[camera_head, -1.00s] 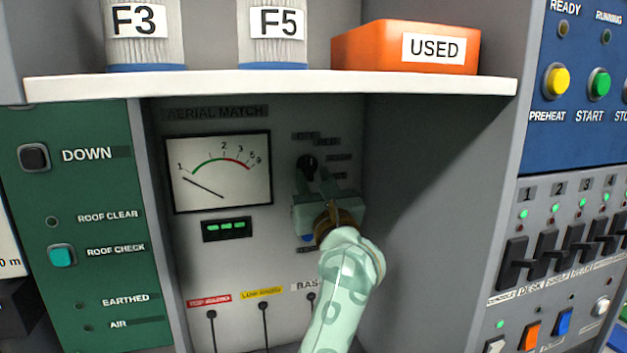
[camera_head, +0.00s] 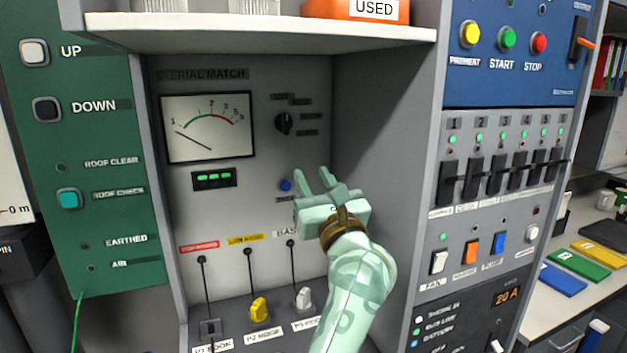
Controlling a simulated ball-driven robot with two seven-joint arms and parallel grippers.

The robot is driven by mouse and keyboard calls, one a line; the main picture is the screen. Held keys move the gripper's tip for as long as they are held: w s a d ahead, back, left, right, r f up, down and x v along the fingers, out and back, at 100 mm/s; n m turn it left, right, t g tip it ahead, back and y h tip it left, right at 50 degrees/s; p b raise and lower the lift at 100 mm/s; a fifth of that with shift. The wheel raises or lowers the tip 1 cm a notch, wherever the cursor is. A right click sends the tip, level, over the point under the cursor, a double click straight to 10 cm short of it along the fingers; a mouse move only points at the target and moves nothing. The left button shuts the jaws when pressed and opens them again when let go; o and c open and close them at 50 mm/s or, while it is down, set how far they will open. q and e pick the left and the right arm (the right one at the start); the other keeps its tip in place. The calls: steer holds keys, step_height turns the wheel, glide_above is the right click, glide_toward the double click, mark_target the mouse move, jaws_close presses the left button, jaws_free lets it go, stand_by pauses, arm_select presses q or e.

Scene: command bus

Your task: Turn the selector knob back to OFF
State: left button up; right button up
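The black selector knob (camera_head: 284,123) is on the grey AERIAL MATCH panel (camera_head: 262,140), right of the meter. Small dark labels stand around its upper and right sides, too small to read; I cannot tell which one the knob points at.
A shelf (camera_head: 260,40) overhangs the recess, and a grey side wall (camera_head: 385,130) closes it on the right. The meter (camera_head: 208,127) is left of the knob. Plugs, including a yellow one (camera_head: 259,308), stand below. Switches (camera_head: 485,178) are on the right-hand panel.

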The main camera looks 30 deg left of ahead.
steer(key=shift+a, duration=0.25)
